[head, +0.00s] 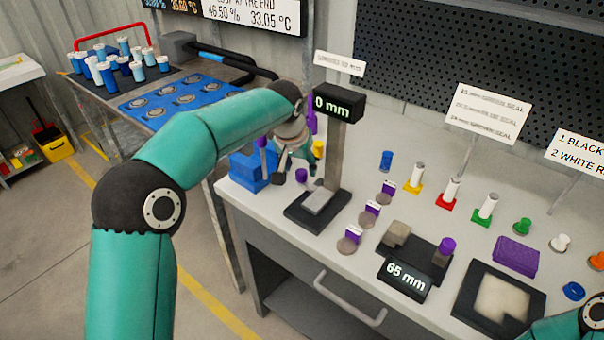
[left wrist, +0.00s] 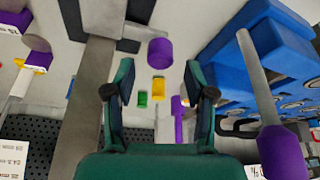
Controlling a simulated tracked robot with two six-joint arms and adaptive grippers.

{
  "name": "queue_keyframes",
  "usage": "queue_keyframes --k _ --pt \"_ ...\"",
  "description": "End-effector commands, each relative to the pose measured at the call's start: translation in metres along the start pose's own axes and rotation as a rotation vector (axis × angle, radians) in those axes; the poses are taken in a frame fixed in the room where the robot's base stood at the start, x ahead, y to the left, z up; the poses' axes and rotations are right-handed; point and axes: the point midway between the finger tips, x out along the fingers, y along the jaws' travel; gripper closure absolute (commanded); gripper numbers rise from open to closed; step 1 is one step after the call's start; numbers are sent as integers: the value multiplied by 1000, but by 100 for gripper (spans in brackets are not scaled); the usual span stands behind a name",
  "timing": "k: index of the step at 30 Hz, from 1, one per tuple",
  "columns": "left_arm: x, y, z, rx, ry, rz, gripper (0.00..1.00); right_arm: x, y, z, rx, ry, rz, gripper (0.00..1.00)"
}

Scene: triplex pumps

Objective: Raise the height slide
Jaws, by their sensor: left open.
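The height gauge has a grey upright column (head: 335,155) on a dark base (head: 300,214), with a small grey plate (head: 318,201) low on it. Its black display (head: 338,104) reads 0 mm. A purple piece (head: 311,112) shows just left of the display, partly hidden by my arm. My left gripper (head: 277,162) is open, just left of the column. In the left wrist view its fingers (left wrist: 160,88) are spread, and the grey column (left wrist: 96,85) stands left of them. A purple cylinder (left wrist: 160,53) shows beyond the fingertips, apparently not gripped. My right gripper is out of view.
A blue block (head: 246,171) stands left of the gauge, close to my left gripper; a purple-handled tool (left wrist: 284,152) is by it. Several purple-topped discs (head: 372,212), a black stand reading 65 mm (head: 405,279) and coloured plugs sit to the right. Bare worktop lies at the front edge.

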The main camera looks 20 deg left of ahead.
Motion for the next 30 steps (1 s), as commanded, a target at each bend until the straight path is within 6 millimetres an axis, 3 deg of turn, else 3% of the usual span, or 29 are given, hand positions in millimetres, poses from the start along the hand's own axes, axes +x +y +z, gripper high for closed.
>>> queue_keyframes --k 3,7,20,30 --pt "21 0 1 0 -3 0 45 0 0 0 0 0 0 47" --pt "35 0 0 0 -2 1 45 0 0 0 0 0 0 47" --pt "43 0 0 0 1 1 47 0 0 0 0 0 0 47" --pt "43 0 0 0 0 1 100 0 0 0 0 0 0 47"
